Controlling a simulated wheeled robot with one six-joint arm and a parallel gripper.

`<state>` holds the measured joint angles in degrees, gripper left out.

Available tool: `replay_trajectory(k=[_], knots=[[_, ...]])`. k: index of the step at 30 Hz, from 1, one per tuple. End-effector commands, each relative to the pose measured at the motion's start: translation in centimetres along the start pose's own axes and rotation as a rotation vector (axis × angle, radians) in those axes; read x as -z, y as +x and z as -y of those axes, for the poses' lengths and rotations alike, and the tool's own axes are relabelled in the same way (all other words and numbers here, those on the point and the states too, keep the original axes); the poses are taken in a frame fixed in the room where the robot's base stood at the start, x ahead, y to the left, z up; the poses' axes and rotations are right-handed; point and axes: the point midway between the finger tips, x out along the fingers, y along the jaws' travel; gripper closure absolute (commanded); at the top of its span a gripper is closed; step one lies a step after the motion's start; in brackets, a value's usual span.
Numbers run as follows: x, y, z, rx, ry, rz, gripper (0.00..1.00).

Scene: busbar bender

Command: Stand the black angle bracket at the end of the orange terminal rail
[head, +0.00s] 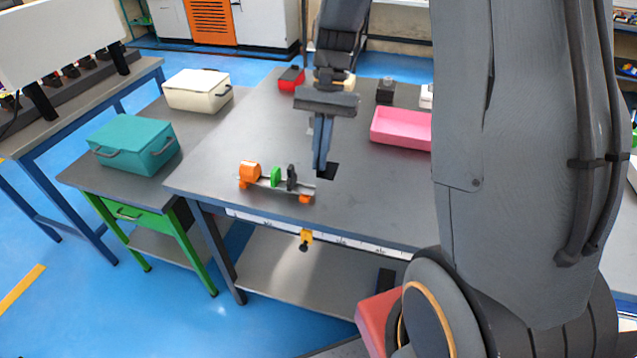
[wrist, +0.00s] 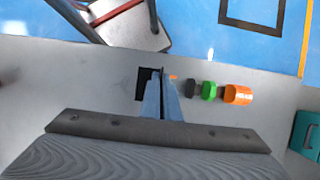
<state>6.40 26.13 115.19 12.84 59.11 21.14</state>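The orange terminal rail (head: 265,185) lies near the table's front left edge. It bears an orange block (head: 250,171), a green piece (head: 275,176) and an upright dark piece (head: 291,177), with an orange foot at its right end. These also show in the wrist view, right of my gripper. A flat-looking black shape (head: 329,171) lies right of the rail; I cannot tell whether it or the dark piece is the angle bracket. My gripper (head: 320,165) points down beside the black shape, right of the rail. Its fingers are close together; whether they hold anything is unclear.
A pink tray (head: 400,131), a red box (head: 291,79) and small dark items (head: 385,91) stand farther back on the table. A teal case (head: 134,145) and cream case (head: 197,90) stand on the left bench. The table's middle is clear.

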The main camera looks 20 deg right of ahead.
Motion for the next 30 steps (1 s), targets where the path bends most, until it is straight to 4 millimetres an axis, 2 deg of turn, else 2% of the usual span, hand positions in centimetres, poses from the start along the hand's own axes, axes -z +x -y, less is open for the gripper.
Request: replay_trajectory(k=[9, 14, 21, 30], knots=[[1.5, 4.5, 0.1, -0.004, -0.003, 0.005, 1.00], [2.0, 5.4, 0.1, -0.003, -0.004, 0.003, 1.00], [3.1, 8.1, 0.1, -0.003, -0.002, 0.004, 1.00], [3.6, 8.9, 0.1, -0.001, -0.003, 0.001, 1.00]])
